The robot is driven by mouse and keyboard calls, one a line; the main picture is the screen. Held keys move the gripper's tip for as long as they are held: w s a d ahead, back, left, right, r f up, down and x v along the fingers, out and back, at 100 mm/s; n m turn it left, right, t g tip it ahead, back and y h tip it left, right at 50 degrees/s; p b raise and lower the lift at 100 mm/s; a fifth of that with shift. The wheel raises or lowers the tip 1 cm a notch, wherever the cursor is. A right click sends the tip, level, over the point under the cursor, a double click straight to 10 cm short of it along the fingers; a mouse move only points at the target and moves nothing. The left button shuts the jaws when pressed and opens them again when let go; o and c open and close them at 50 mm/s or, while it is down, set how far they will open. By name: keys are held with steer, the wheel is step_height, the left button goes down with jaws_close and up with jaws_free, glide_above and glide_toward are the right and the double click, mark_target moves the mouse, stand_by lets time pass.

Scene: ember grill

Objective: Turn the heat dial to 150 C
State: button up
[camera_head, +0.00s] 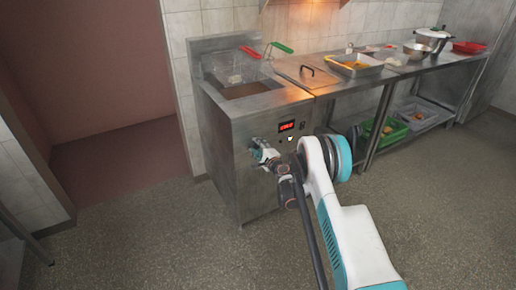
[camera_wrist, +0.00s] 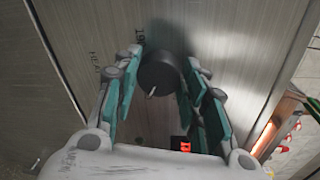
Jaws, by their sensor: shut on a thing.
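The heat dial (camera_wrist: 160,72) is a round black knob on the fryer's steel front, with a pale pointer mark on its edge. My gripper (camera_wrist: 162,62) has its teal-padded fingers on both sides of the dial and is shut on it. Small markings sit on the panel around the dial, too blurred to read fully. In the head view my gripper (camera_head: 262,154) is against the fryer front (camera_head: 250,190) and hides the dial.
Fryer baskets with red (camera_head: 251,52) and green (camera_head: 282,47) handles are on top of the fryer. A steel counter with a food tray (camera_head: 355,66) and a pot (camera_head: 432,40) runs to the right. A green crate (camera_head: 384,132) is on the lower shelf.

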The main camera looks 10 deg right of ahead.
steer(key=shift+m, duration=0.3)
steer(key=o, duration=1.1)
steer(key=shift+d, duration=0.1)
steer(key=shift+s, duration=0.1)
steer(key=v, duration=1.1)
steer(key=shift+s+d, duration=0.1)
steer(key=shift+s, duration=0.3)
